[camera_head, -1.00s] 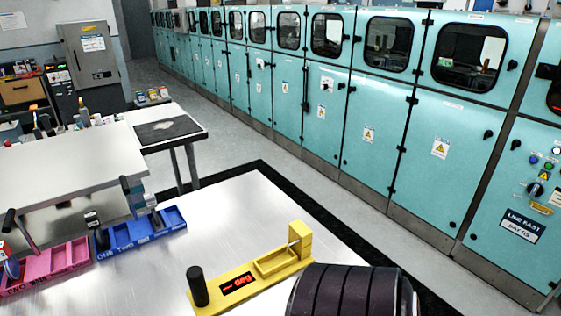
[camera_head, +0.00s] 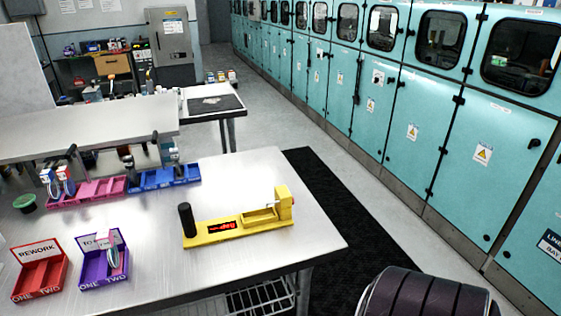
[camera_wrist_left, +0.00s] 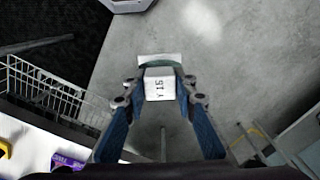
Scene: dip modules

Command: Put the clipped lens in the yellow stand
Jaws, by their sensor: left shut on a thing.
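The yellow stand (camera_head: 262,227) sits on the steel table, with a black upright post at its left end, a red-lettered dark display in the middle and a taller yellow block at its right end. Its cradle looks empty. In the left wrist view my left gripper (camera_wrist_left: 159,84) is shut on a white block marked "Y 15", the clip of the clipped lens (camera_wrist_left: 159,86). A greyish rounded edge, probably the lens, shows behind it. They hang above grey floor, away from the table. My left gripper does not show in the head view. My right gripper is in neither view.
A red REWORK tray (camera_head: 17,292) and a purple tray (camera_head: 88,283) holding a clipped lens stand at the table's front left. Pink (camera_head: 88,195) and blue (camera_head: 150,184) trays lie behind. The table (camera_head: 160,275) is clear around the stand. Teal cabinets (camera_head: 470,150) line the right.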

